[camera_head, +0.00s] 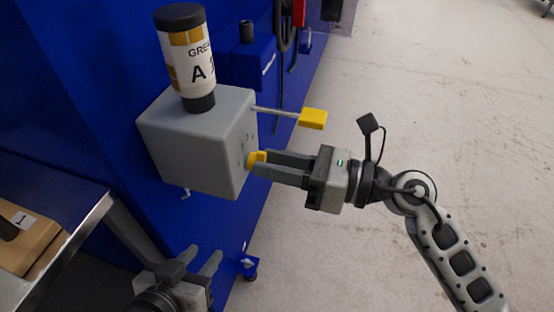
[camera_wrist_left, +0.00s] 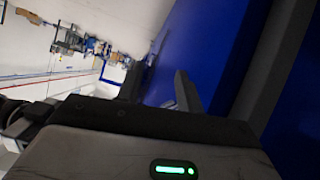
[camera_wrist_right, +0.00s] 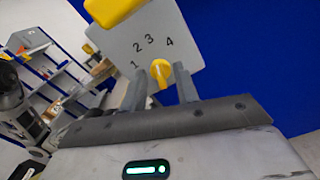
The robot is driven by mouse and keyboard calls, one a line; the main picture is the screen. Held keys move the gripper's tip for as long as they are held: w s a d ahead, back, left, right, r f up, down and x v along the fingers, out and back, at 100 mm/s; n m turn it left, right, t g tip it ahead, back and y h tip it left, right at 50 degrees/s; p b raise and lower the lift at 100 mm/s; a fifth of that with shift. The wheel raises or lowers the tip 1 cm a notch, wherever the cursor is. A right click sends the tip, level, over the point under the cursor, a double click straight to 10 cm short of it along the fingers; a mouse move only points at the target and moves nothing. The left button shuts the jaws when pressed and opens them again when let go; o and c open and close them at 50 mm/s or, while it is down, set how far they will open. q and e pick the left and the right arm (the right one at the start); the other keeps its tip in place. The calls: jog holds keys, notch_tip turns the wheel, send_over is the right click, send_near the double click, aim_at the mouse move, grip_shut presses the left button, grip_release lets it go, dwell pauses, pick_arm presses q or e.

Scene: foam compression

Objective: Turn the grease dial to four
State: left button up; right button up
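The grey box (camera_head: 185,150) has a yellow dial (camera_head: 258,157) on its right face, and a bottle marked GRE and A (camera_head: 190,60) stands upside down on top. In the right wrist view the dial (camera_wrist_right: 160,70) sits below the printed numbers 1, 2, 3 and 4; its exact pointing is unclear. My right gripper (camera_head: 258,166) reaches in from the right, open, with a finger on either side of the dial; contact is unclear. It also shows in the right wrist view (camera_wrist_right: 160,80). My left gripper (camera_head: 202,256) is open and empty, low and in front of the box.
A lever with a yellow handle (camera_head: 313,118) sticks out of the box above my right gripper. A blue cabinet (camera_head: 110,60) stands behind the box. A metal table (camera_head: 85,222) with a brown box (camera_head: 28,240) is at lower left. The floor at right is clear.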

jog(key=shift+c, duration=0.3)
grip_shut()
pick_arm(q)
jog(key=r+p, duration=0.1)
jog(key=p, duration=0.1)
jog(key=r+p, duration=0.2)
jog(key=p, duration=0.1)
jog(key=r+p, duration=0.1)
jog(key=p, duration=0.2)
jog(key=shift+s+a+r, duration=0.1)
jog(key=shift+a+r, duration=0.1)
jog(key=shift+a, duration=0.1)
pick_arm(e)
jog(key=m, duration=0.8)
jog(key=shift+w+d, duration=0.1)
pick_arm(q)
jog(key=shift+y, duration=0.3)
pick_arm(e)
jog(key=shift+o, duration=0.3)
grip_release()
jog(key=shift+f, duration=0.1)
